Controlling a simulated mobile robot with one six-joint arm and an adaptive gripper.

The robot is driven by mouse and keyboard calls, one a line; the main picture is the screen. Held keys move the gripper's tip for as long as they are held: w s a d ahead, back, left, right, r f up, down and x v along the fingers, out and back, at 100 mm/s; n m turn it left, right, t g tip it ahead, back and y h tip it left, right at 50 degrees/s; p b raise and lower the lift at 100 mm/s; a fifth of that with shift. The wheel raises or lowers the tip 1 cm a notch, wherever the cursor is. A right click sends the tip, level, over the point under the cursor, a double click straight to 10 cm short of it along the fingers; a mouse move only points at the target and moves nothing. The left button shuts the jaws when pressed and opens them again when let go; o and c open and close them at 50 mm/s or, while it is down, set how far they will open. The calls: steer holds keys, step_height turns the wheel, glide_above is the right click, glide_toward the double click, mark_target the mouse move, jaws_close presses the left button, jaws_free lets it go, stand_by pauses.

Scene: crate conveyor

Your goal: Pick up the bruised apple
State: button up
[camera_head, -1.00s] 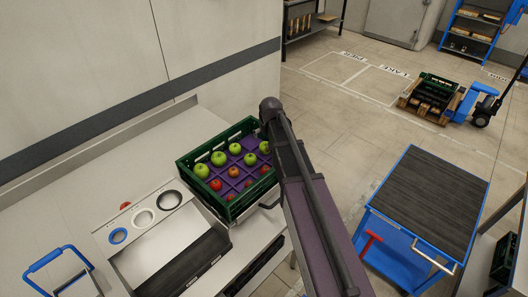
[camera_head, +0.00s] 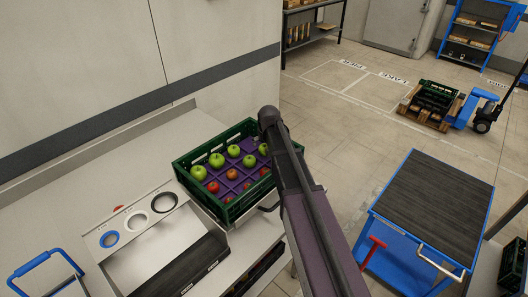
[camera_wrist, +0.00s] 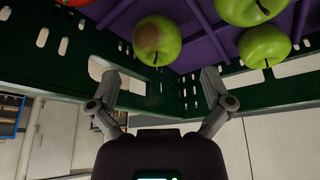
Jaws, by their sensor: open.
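The bruised apple (camera_wrist: 157,40) is green with a brown patch on its left side. In the wrist view it sits at the crate's edge, on the purple divided insert (camera_wrist: 205,40). The green crate (camera_wrist: 265,90) also shows in the head view (camera_head: 209,203), holding green and red apples. My gripper (camera_wrist: 160,80) is open and empty in the wrist view. Its fingers are spread in front of the crate wall, below the apple in the picture and apart from it. In the head view my arm hides the gripper and part of the crate, and I cannot tell which apple is bruised.
Two green apples (camera_wrist: 264,46) lie right of the bruised one in the wrist view, and a red one at the top left. The crate walls stand close around the fingers. A blue cart (camera_head: 430,205) stands right of my arm, with open floor beyond.

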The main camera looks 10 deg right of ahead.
mark_target(265, 147)
steer(key=shift+f, duration=0.1)
steer(key=b+x, duration=0.3)
steer(key=shift+s+d+f, duration=0.15)
steer(key=shift+f, duration=0.1)
steer(key=shift+b+x, duration=0.85)
steer(key=shift+b, duration=0.15)
steer(key=shift+r, duration=0.1)
steer(key=c, duration=1.1)
